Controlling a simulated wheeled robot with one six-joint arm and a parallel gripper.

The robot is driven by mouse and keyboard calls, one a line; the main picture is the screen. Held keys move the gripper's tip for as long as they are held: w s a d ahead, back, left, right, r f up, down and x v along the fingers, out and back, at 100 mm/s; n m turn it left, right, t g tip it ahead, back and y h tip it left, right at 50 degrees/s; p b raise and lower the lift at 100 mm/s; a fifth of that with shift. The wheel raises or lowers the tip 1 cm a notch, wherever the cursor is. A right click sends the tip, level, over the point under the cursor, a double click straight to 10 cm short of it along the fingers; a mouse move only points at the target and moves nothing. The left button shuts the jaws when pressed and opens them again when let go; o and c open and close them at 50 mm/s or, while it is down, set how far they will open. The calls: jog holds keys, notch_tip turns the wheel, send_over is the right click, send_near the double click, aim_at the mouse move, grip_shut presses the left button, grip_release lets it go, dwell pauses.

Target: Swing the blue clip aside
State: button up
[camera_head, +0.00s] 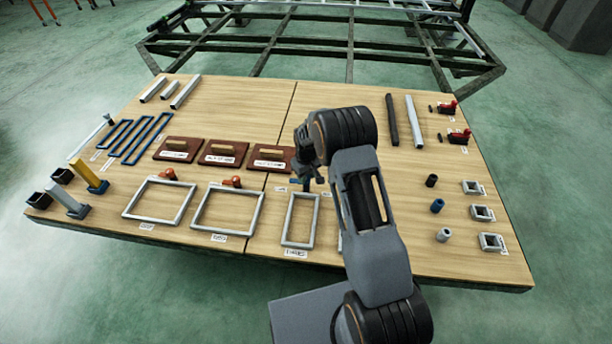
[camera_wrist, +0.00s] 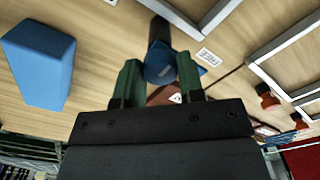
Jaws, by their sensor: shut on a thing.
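My gripper (camera_head: 308,184) is low over the middle of the wooden table. In the wrist view, my gripper (camera_wrist: 160,72) has its two green fingers on either side of a blue piece with a dark cylindrical part, which I take to be the blue clip (camera_wrist: 160,70). The fingers are shut on it and hide part of its sides. In the head view my arm and gripper largely cover this spot, so the clip's swing angle cannot be told.
A blue block (camera_wrist: 38,65) stands at the left of the wrist view. Grey rectangular frames (camera_head: 227,233) lie along the table's front, with orange clips (camera_head: 232,182) behind two of them. Brown boards with handles (camera_head: 223,153) lie behind. Small cylinders (camera_head: 438,206) stand at right.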

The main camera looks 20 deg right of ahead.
jog(key=shift+w+r, duration=0.1)
jog(key=o, duration=0.9)
notch_tip(320, 180, up, 14)
jog(key=p, duration=0.3)
dwell(0.5)
jog(key=s+r+m+t+p, duration=0.1)
jog(key=s+r+p, duration=0.6)
jog(key=r, duration=0.5)
jog(key=s+r+m+t+p, duration=0.1)
jog(key=s+r+m+p, duration=0.1)
jog(key=s+r+p, duration=0.5)
jog(key=s+r+m+t+p, duration=0.1)
jog(key=s+r+p, duration=0.6)
jog(key=s+r, duration=0.7)
jog(key=shift+a+r+t, duration=0.2)
jog(key=shift+r+t, duration=0.1)
jog(key=shift+r, duration=1.3)
